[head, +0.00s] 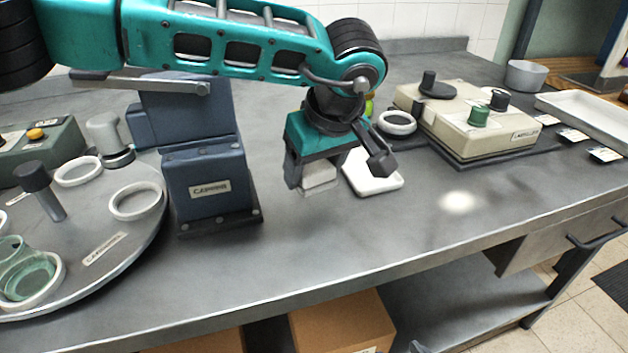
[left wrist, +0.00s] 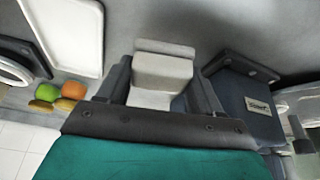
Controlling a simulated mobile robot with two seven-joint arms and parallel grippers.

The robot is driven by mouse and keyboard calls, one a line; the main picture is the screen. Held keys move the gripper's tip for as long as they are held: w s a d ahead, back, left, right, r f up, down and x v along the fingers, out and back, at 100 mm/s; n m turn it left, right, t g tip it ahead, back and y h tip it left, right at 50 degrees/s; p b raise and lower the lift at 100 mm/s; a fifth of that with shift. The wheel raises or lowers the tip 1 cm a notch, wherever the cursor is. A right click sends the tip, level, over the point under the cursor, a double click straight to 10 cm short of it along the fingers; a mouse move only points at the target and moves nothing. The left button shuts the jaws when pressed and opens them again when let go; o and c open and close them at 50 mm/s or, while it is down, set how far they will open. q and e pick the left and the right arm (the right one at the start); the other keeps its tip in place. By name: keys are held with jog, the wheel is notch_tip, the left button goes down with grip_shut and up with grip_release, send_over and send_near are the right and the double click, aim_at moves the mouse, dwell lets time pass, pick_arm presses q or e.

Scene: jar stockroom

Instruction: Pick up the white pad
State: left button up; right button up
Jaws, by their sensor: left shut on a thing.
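The white pad (head: 319,176) is a small pale block between the fingers of my left gripper (head: 318,178). It also shows between the two dark fingers in the left wrist view (left wrist: 160,72). My left gripper is shut on it and points down at the grey counter. A pale flat edge shows just below the pad in the head view; I cannot tell whether the pad touches it. The fingers hide the pad's sides. My right gripper is not in view.
A shallow white tray (head: 376,182) lies just right of the gripper. The blue capping machine (head: 208,188) stands close on its left. A beige labelling unit (head: 470,128) is at right, a round turntable (head: 105,255) far left. The front counter is clear.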

aim_at(314, 166)
pick_arm(q)
notch_tip(314, 166, up, 16)
jog(key=p, duration=0.2)
jog(key=shift+r, duration=0.1)
